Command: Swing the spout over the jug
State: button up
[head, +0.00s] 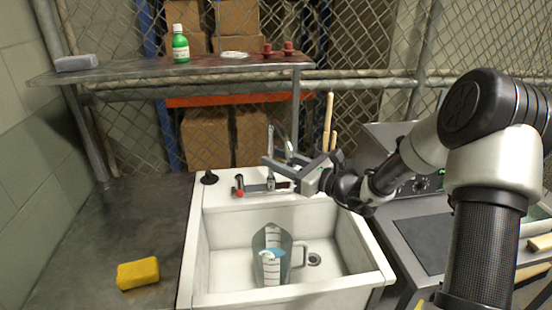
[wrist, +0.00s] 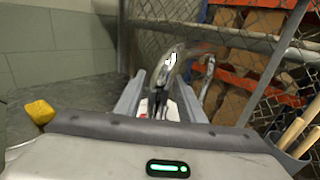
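The clear measuring jug (head: 259,243) stands upright in the white sink (head: 215,255), its handle to the right, with something pale blue inside. The chrome tap spout (head: 279,143) rises in an arch behind the basin, partly hidden by my gripper. My gripper (head: 279,172) is at the tap from the right, above the sink's back ledge. In the wrist view the curved spout (wrist: 172,66) shows between the two spread fingers of my gripper (wrist: 161,95). The fingers look open, with a gap around the spout; I cannot tell whether either touches it.
A red-marked tap handle (head: 239,188) and a black knob (head: 209,178) sit on the back ledge. A yellow sponge (head: 138,273) lies on the left counter. A metal shelf (head: 130,71) with a green bottle (head: 180,45) hangs behind. Wooden handles (head: 328,120) stand right of the spout.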

jog(key=v, duration=1.7)
jog(key=shift+w+r, duration=0.1)
